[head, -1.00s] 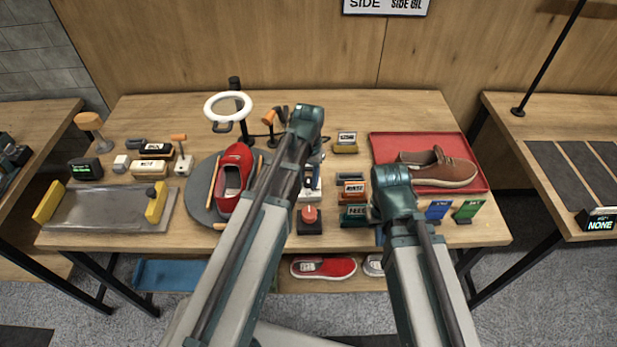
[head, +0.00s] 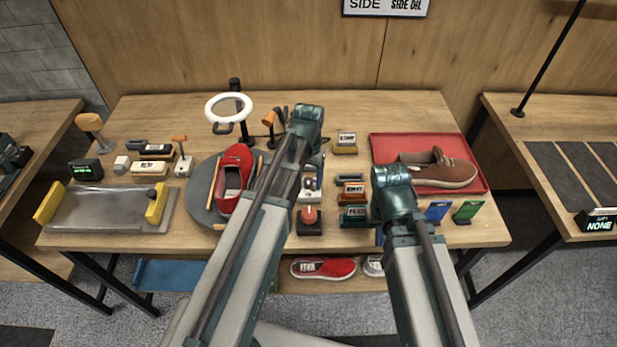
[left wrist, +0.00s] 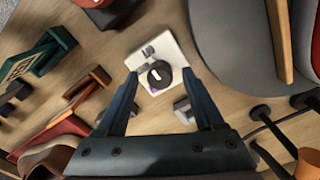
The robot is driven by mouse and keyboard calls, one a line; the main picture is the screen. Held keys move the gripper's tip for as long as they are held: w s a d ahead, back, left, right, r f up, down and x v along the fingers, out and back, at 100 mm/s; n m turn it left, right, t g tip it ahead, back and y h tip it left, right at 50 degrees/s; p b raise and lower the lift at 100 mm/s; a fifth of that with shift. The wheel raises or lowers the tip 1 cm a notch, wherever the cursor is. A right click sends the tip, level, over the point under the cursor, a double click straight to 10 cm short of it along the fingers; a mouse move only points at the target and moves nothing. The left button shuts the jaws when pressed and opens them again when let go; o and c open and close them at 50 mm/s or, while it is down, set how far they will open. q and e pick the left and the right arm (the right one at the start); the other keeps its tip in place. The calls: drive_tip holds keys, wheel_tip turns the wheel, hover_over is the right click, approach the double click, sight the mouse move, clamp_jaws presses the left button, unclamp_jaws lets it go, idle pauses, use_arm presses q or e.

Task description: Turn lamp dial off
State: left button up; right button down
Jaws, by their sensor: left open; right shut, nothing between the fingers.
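The lamp dial is a round black knob with a white mark (left wrist: 160,75) on a small white box (left wrist: 172,47). In the left wrist view my left gripper (left wrist: 163,80) is open, with one finger on each side of the knob; I cannot tell whether they touch it. In the head view the white box (head: 309,190) is partly covered by my left arm. The white ring lamp (head: 228,96) stands at the back left. My right gripper (head: 379,236) is mostly hidden by its own arm, over the front right of the table.
A red sneaker (head: 232,176) lies on a grey round mat (head: 201,195) left of my left arm. A red-buttoned block (head: 309,222) stands in front of the dial box. Small labelled blocks (head: 353,194) are to its right. A brown shoe (head: 440,168) lies on a red tray (head: 390,143).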

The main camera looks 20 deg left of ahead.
sight(309, 181)
use_arm(q)
wheel_tip(309, 181, up, 14)
drive_tip(key=p, duration=1.3)
drive_tip(key=shift+f, duration=0.25)
drive_tip(key=s+d+f+b, duration=0.2)
drive_tip(key=s+d, duration=0.3)
drive_tip(key=s, duration=0.2)
drive_tip(key=s+d+f+m+y+b, duration=0.1)
drive_tip(key=s+d+f+b, duration=0.1)
drive_tip(key=s+d, duration=0.3)
drive_tip(key=shift+s+d+f+b, duration=0.2)
drive_tip(key=shift+s+f+b, duration=0.2)
drive_tip(key=shift+s, duration=0.85)
